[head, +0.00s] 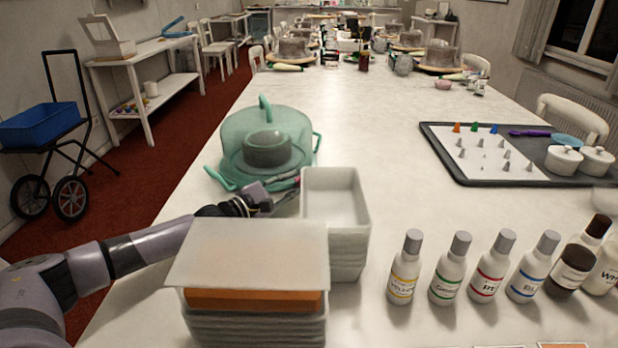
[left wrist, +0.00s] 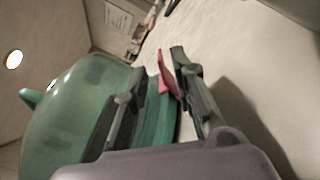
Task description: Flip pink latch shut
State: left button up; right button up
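A teal cake carrier with a clear green dome (head: 240,130) and a dark cake inside stands on the table, left of centre. It also fills the left of the left wrist view (left wrist: 75,105). The pink latch (left wrist: 165,76) sticks up at the carrier's base rim, between my left fingers and close to the right-hand finger. Contact cannot be told. In the head view the latch is small and partly hidden by the gripper. My left gripper (head: 284,187) is open at the carrier's near right side; its spread fingers show in the left wrist view (left wrist: 156,74). My right gripper is not in view.
A stack of white tubs (head: 345,265) stands close right of my left gripper. A lidded stack with an orange layer (head: 255,300) is in front of my left arm. Several colour bottles (head: 447,268) stand at right. A dark tray (head: 475,178) with nozzles lies beyond.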

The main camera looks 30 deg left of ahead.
pick_arm(q)
jog(key=shift+b+x, duration=0.35)
jog(key=shift+x, duration=2.75)
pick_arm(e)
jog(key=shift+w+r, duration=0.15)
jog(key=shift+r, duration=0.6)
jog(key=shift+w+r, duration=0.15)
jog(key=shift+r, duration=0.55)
pick_arm(q)
jog(key=shift+c, duration=0.5)
grip_shut()
